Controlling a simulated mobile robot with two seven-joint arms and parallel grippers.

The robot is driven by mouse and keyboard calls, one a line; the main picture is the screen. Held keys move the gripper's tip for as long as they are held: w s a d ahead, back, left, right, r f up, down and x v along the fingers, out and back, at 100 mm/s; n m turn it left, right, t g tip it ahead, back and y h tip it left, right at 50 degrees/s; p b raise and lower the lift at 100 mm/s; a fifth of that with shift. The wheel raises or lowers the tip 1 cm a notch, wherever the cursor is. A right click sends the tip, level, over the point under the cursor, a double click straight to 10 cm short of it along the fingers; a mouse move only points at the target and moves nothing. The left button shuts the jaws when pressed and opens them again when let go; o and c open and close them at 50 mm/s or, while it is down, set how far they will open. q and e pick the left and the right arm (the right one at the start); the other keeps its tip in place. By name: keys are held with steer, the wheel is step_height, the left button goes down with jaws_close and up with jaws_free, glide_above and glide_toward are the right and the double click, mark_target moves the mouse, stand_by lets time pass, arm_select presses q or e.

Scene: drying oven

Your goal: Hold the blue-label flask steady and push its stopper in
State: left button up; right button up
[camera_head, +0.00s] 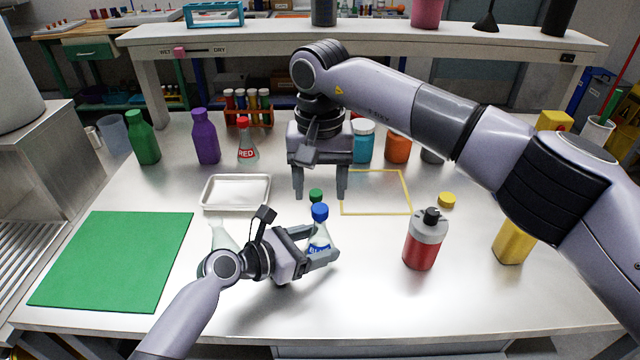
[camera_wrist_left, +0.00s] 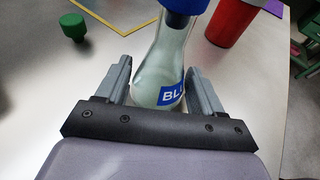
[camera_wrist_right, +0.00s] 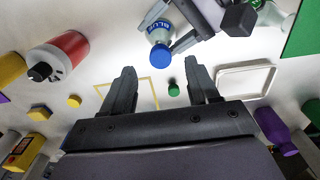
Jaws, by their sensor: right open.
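The blue-label flask (camera_head: 319,243) stands on the table with its blue stopper (camera_head: 320,212) at the mouth; how deep it sits I cannot tell. My left gripper (camera_head: 324,251) is closed around the flask's lower body. In the left wrist view its fingers (camera_wrist_left: 160,80) lie against both sides of the flask, beside the blue label (camera_wrist_left: 172,96). My right gripper (camera_head: 320,194) is open and empty, pointing down behind and above the flask. The right wrist view shows the blue stopper (camera_wrist_right: 159,56) beyond and between the open fingers (camera_wrist_right: 160,75).
A green stopper (camera_head: 316,195) lies just behind the flask. Another clear flask (camera_head: 221,236) is partly hidden by my left arm. A red-grey bottle (camera_head: 422,252) stands to the right. A white tray (camera_head: 236,207), a green mat (camera_head: 115,258) and a yellow outline (camera_head: 409,190) are nearby.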

arm_select(q)
steer(key=o, duration=0.3)
steer(key=shift+a, duration=0.1)
